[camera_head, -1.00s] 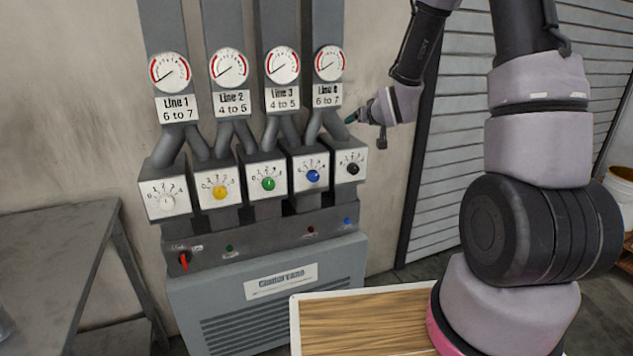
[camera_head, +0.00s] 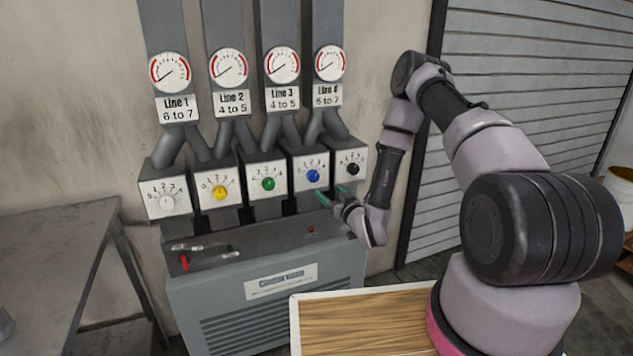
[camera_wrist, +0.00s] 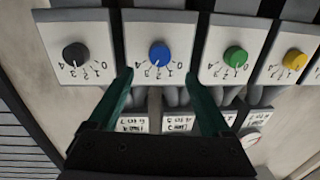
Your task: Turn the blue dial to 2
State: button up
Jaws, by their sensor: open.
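The blue dial (camera_head: 313,176) is a round knob on a white numbered plate, fourth from the left in a row of dials. In the wrist view the blue dial (camera_wrist: 160,54) appears with its scale upside down, and I cannot read its setting surely. My gripper (camera_head: 331,193) is open, its teal fingers just below and right of the blue dial in the head view. In the wrist view my gripper (camera_wrist: 158,76) has its fingertips spread to either side of the dial's plate, with nothing between them. The fingers appear apart from the knob.
The black dial (camera_head: 353,169) and green dial (camera_head: 268,184) flank the blue one. The yellow dial (camera_head: 219,192) and white dial (camera_head: 167,201) are farther left. Gauges stand above. A ledge with a red switch (camera_head: 184,262) juts out below the dials.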

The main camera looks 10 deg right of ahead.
aim_at(315, 179)
jog(key=x, duration=0.9)
jog(key=shift+w, duration=0.2)
grip_shut()
jog(key=shift+n, duration=2.8)
